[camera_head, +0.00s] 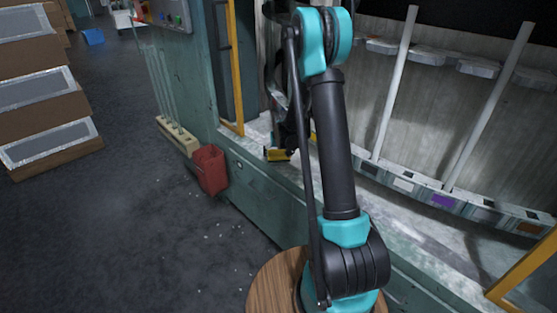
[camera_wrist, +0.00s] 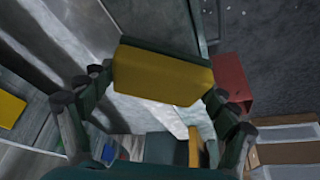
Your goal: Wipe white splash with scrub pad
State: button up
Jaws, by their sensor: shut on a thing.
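The scrub pad (camera_wrist: 163,75), yellow with a dark green side, is between the fingers of my gripper (camera_wrist: 158,87) in the wrist view. My gripper is shut on it. In the head view the pad's yellow (camera_head: 277,155) shows low at the pale ledge, left of my arm. My gripper is mostly hidden behind my arm there. A bright white patch (camera_wrist: 170,116) shows just below the pad in the wrist view and may be the white splash. Its edges are unclear, and I cannot tell whether the pad touches the surface.
A red bin (camera_head: 210,169) stands on the floor against the green cabinet base (camera_head: 257,186). Yellow posts (camera_head: 234,65) frame the bay. White rods (camera_head: 395,85) lean at right. Stacked boxes (camera_head: 45,95) stand at far left. The floor between is open.

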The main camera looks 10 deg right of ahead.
aim_at(279, 153)
jog(key=shift+r, duration=2.5)
jog(key=shift+c, duration=0.2)
